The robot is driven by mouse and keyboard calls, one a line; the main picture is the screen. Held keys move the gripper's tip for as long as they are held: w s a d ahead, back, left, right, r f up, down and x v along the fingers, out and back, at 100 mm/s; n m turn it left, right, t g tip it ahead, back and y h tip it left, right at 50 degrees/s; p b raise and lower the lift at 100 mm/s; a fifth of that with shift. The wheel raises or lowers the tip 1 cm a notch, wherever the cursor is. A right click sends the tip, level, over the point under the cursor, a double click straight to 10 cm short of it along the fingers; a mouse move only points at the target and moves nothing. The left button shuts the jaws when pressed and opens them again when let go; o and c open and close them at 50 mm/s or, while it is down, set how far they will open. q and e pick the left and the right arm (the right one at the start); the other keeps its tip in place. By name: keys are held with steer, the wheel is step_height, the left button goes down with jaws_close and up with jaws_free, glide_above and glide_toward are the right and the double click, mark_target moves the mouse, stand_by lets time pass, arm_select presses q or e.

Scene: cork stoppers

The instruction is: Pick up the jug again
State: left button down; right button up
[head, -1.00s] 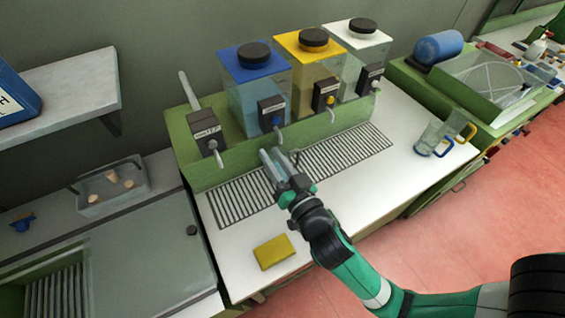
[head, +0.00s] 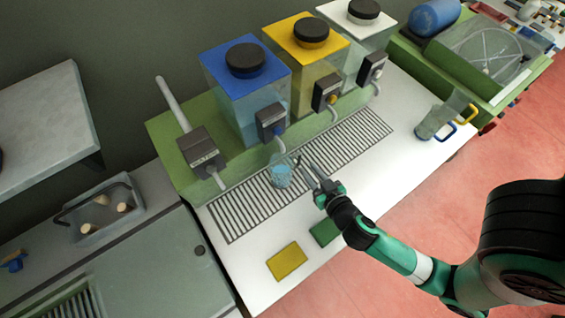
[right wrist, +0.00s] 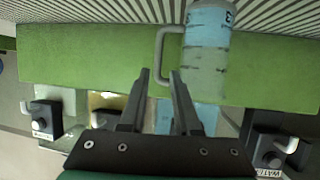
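A clear jug (head: 281,171) with bluish liquid stands on the slotted drip grate (head: 245,208) below the tap of the blue-lidded tank (head: 246,80). In the right wrist view the jug (right wrist: 207,55) shows dark markings, and its pale handle (right wrist: 160,50) faces my gripper. My right gripper (head: 309,168) is just right of the jug in the head view, fingers apart and empty. In the wrist view its fingertips (right wrist: 160,74) lie on either side of the handle's line, seemingly short of it. My left gripper is out of view.
Yellow-lidded (head: 308,45) and white-lidded tanks (head: 356,22) stand behind the grate. Jugs with blue and yellow handles (head: 440,120) stand at the counter's right. A yellow sponge (head: 287,261) and a green one (head: 324,232) lie in front. A tray (head: 98,212) holds corks at left.

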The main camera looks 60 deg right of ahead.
mark_target(300, 158)
steer(key=x, duration=0.5)
steer(key=shift+r, duration=0.2)
steer(key=shift+x, duration=2.9)
steer(key=shift+s, duration=0.1)
jaws_close()
